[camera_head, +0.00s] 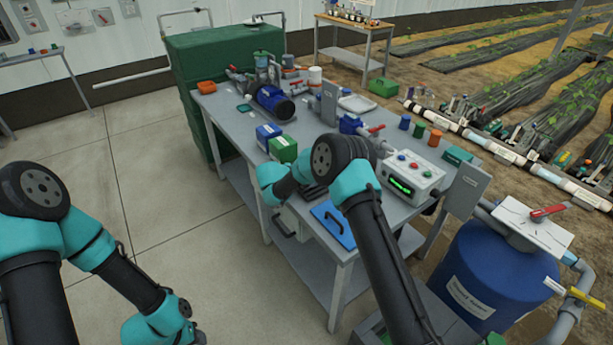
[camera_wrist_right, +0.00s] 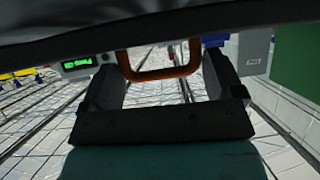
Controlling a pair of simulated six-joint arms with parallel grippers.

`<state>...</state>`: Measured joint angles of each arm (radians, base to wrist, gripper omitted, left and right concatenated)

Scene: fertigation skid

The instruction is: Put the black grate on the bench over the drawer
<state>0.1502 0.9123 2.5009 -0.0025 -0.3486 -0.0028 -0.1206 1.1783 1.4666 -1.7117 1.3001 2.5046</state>
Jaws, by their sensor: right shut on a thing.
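In the right wrist view, my right gripper (camera_wrist_right: 161,70) has its two dark fingers at the ends of a brown-orange loop handle (camera_wrist_right: 158,74) and is shut on it. A broad dark piece (camera_wrist_right: 150,28) crosses the top of that view above the handle. It looks like the black grate, but its slats cannot be made out. In the head view, a small dark part of the grate (camera_head: 314,193) shows over the bench beside my right wrist; my arm hides the rest. A pale drawer front (camera_head: 289,219) with a black handle is under the bench edge.
The bench (camera_head: 229,115) carries a blue panel (camera_head: 335,225) with a black handle, a control box (camera_head: 410,178), blue and green boxes (camera_head: 283,149) and a pump (camera_head: 272,101). A blue barrel (camera_head: 490,275) stands at right. The floor left of the bench is clear.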

